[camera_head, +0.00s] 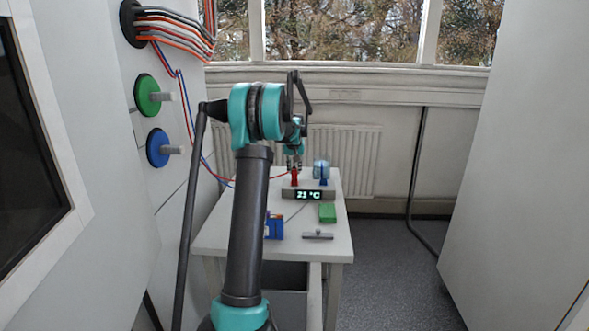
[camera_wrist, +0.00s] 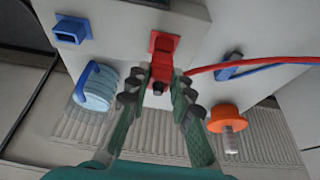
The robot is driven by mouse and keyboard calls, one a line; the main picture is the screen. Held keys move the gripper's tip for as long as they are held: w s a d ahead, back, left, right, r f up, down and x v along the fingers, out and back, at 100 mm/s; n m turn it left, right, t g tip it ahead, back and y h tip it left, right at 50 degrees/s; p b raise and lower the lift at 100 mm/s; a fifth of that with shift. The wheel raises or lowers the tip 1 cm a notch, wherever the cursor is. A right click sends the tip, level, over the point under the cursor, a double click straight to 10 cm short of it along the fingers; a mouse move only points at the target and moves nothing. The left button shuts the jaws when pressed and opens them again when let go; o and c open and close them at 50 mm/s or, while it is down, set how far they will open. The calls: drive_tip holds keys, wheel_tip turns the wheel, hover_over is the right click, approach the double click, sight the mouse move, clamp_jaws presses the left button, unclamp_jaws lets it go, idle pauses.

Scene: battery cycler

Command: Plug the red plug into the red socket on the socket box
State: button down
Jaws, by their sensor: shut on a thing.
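The socket box (camera_head: 290,194) stands on the small table and has a lit display reading 21 °C. In the wrist view, its red socket (camera_wrist: 163,40) is at the top centre and its blue socket (camera_wrist: 72,30) at the upper left. My gripper (camera_wrist: 162,75) is shut on the red plug (camera_wrist: 160,68), with a finger on each side. The plug lines up with the red socket and seems to meet it; I cannot tell how deep it sits. The red cable (camera_wrist: 250,62) runs off right. In the head view, my gripper (camera_head: 294,165) is above the box's left part.
A blue plug (camera_wrist: 232,71) with a blue cable lies beside the box. A light-blue mug (camera_head: 321,168) stands behind it. A green block (camera_head: 327,213), a grey handled piece (camera_head: 318,235) and a blue item (camera_head: 274,227) lie in front. A cabinet wall stands left.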

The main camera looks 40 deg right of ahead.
drive_tip(key=shift+f, duration=0.15)
drive_tip(key=c, duration=1.3)
unclamp_jaws()
drive_tip(key=shift+o, duration=0.2)
drive_tip(key=v, duration=1.2)
drive_tip(key=shift+s, duration=0.15)
